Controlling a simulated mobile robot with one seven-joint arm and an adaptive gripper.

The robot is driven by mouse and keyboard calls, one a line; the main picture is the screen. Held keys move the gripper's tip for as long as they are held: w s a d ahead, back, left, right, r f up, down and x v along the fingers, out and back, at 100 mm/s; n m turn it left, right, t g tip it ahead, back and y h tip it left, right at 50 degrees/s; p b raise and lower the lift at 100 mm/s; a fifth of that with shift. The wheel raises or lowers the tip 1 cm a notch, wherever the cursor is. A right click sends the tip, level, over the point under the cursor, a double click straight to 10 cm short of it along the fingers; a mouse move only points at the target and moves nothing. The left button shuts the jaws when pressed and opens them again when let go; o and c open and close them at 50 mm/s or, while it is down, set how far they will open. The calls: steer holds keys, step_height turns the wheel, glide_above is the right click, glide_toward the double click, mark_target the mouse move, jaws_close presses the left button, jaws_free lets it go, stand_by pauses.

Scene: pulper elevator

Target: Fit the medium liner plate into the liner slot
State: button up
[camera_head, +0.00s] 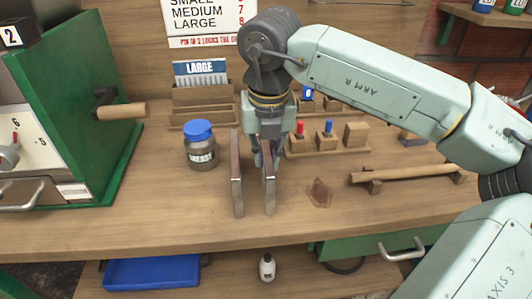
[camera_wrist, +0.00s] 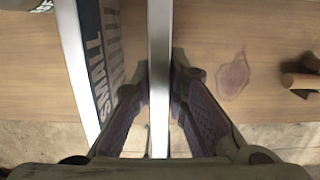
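Two upright liner plates with bright metal edges stand side by side over the front of the workbench: a left plate (camera_head: 237,175) and a right plate (camera_head: 268,190). In the wrist view, the left plate (camera_wrist: 95,60) shows the word SMALL on its face. The right plate (camera_wrist: 160,80) is edge-on, so its label is hidden. My gripper (camera_head: 265,152) reaches down at the right plate; in the wrist view its fingertips (camera_wrist: 160,70) close against both sides of that plate. I cannot tell whether the plate's lower edge touches the bench. I cannot make out the liner slot.
A blue-lidded jar (camera_head: 201,147) stands left of the plates. A wooden rack (camera_head: 203,104) marked LARGE and small block stands (camera_head: 328,142) are behind. A green machine (camera_head: 80,110) with a wooden handle is at left. A wooden bar (camera_head: 405,173) lies right.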

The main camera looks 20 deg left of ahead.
steer(key=o, duration=0.4)
steer(key=shift+r, duration=0.15)
